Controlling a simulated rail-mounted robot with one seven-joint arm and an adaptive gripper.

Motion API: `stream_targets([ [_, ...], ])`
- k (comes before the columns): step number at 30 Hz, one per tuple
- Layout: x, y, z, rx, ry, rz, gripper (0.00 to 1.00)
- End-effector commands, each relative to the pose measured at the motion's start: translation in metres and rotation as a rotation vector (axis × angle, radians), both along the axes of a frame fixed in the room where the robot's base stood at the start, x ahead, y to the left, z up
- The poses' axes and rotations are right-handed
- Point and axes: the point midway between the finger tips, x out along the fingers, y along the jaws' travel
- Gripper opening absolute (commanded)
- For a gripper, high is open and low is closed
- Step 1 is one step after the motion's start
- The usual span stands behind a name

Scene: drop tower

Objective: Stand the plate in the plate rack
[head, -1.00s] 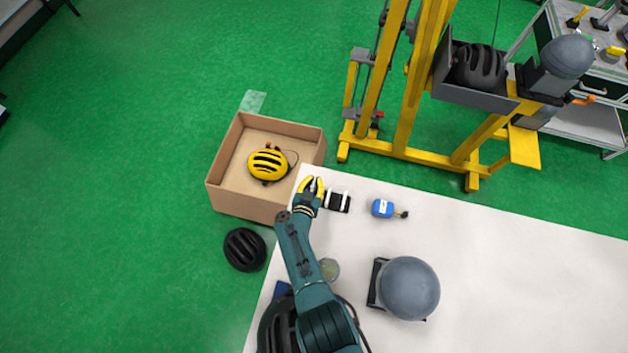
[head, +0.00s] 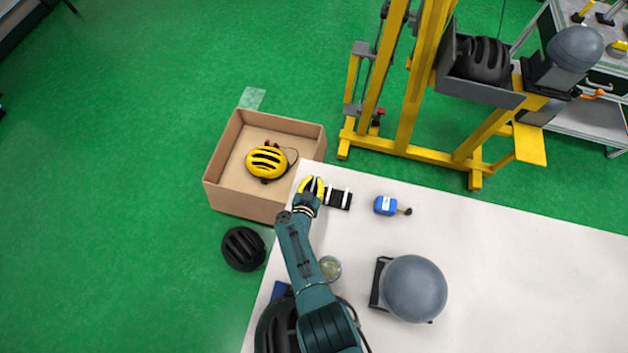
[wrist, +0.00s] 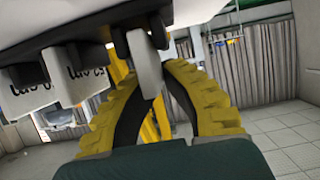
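In the wrist view, the yellow fingers (wrist: 157,85) curve toward each other. A narrow grey rounded piece (wrist: 148,65) shows at their tips, possibly the plate edge-on; I cannot tell whether it is gripped. Black parts (wrist: 91,31) and pale lettered blocks (wrist: 85,84) lie beside it. I cannot make out a separate plate in the head view.
A cardboard box (head: 228,200) holding a yellow helmet (head: 266,162) stands beyond the table's left edge. A blue bottle-like object (head: 385,205) lies right of the black object. A grey headform (head: 414,288) stands nearer. The table's right side is clear.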

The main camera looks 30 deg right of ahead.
Motion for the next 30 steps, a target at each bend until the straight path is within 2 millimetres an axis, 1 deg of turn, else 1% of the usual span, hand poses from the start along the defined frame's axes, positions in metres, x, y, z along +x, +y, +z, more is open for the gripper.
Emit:
stream_targets([
  [8, 0.0, 0.0, -0.007, 0.0, 0.0, 0.0, 0.0],
  [9, 0.0, 0.0, -0.006, 0.0, 0.0, 0.0, 0.12],
  [13, 0.0, 0.0, -0.006, 0.0, 0.0, 0.0, 0.37],
  [23, 0.0, 0.001, -0.005, 0.0, 0.0, 0.0, 0.37],
  [30, -0.011, 0.01, -0.001, 0.0, 0.0, 0.001, 0.37],
])
